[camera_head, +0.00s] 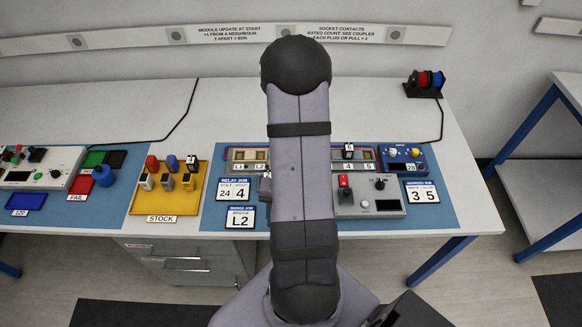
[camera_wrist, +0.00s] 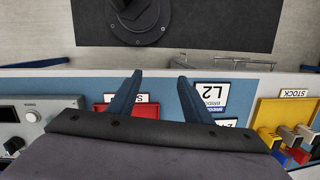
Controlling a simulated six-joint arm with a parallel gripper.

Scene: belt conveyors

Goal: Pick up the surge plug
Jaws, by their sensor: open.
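The yellow stock tray (camera_head: 172,205) holds several small plugs in two rows, left of my arm in the head view. The back row has a red plug (camera_head: 152,163), a blue plug (camera_head: 171,163) and a black plug (camera_head: 191,162). I cannot tell which one is the surge plug. The yellow tray also shows at the right edge of the wrist view (camera_wrist: 266,116). My gripper (camera_wrist: 159,78) is open and empty in the wrist view, its two blue fingers apart above the bench's front edge. In the head view my arm hides it.
A red tray (camera_wrist: 141,111) lies beyond the fingers in the wrist view. A grey panel (camera_head: 372,204) with a red-topped plug (camera_head: 345,184) stands right of my arm. Job cards (camera_head: 240,190) lie between stock tray and arm. A grey instrument (camera_head: 40,166) stands far left.

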